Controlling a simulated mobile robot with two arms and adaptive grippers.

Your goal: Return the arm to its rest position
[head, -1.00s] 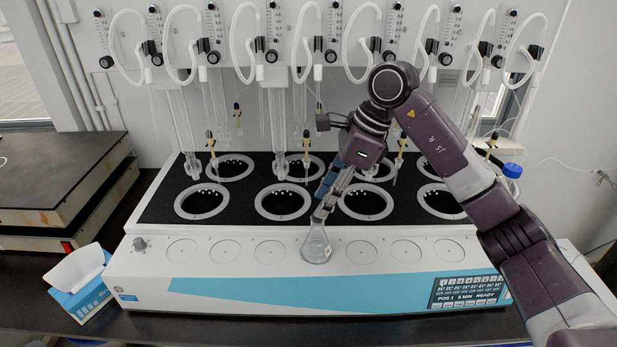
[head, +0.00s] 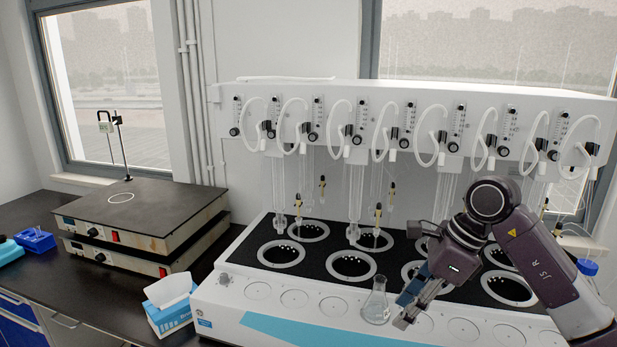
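My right arm comes in from the right over the multi distiller (head: 235,299). Its gripper (head: 402,319) points down and to the left, low over the distiller's front ledge. A clear conical glass flask (head: 376,307) stands upright on that ledge, just left of the gripper. A narrow gap shows between the flask and the fingertips. The fingers are seen close together at a slant, so I cannot tell whether they are open or shut. Nothing shows held in them. My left gripper is not in view.
Glass tubes and white hoses (head: 343,130) hang behind the heating wells (head: 352,265). A blue-capped bottle (head: 587,268) is at the right. A tissue box (head: 170,315) and stacked hot plates (head: 140,220) stand left. The space above the left wells' front is free.

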